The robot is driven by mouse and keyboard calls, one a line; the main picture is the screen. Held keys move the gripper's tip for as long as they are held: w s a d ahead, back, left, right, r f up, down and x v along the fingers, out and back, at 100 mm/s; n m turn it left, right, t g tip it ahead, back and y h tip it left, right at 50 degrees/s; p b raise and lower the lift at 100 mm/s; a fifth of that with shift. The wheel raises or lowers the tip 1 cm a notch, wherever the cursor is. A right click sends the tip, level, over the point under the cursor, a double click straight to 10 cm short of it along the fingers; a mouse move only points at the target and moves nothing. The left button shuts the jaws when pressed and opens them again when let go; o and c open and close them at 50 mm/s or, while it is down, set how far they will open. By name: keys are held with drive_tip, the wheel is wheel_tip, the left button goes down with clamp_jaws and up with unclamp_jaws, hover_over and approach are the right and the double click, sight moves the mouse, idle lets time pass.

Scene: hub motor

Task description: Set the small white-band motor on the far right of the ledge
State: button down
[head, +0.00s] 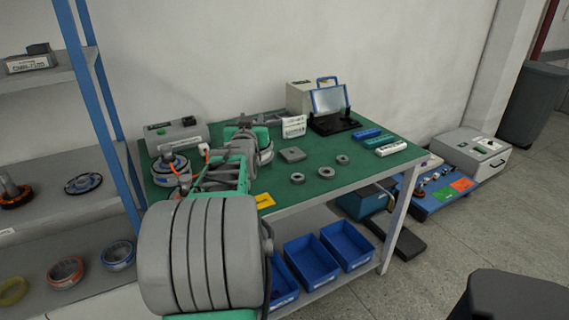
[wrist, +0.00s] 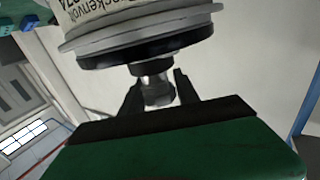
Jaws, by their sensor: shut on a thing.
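In the wrist view, my gripper (wrist: 158,91) is shut on the metal shaft of a motor with a white lettered band (wrist: 130,12). The motor's dark rim faces the fingers and its far end is cut off by the frame. In the head view, a small white lettered object (head: 293,127) beyond my forearm above the green bench looks like this motor; the fingers are too small to make out there. The left shelf unit has a middle shelf (head: 50,208) and an upper shelf (head: 60,78); I cannot tell which surface is the ledge.
A motor (head: 173,168) stands at the left of the green bench (head: 325,180). Grey rings (head: 297,178) and a grey square block (head: 292,154) lie mid-bench. A tablet stand (head: 331,105) is behind. Other motors (head: 83,183) sit on the shelf. A blue post (head: 107,110) edges it.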

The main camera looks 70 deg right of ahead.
drive_tip(key=f, duration=0.3)
drive_tip(key=shift+s+d+f, duration=0.1)
drive_tip(key=shift+d+f, duration=0.1)
drive_tip(key=shift+d, duration=0.05)
drive_tip(key=shift+f+b, duration=0.55)
drive_tip(key=shift+f, duration=2.35)
drive_tip(key=shift+f, duration=0.15)
drive_tip(key=c, duration=0.9)
unclamp_jaws()
drive_tip(key=shift+a+f, duration=0.15)
drive_tip(key=shift+f, duration=0.15)
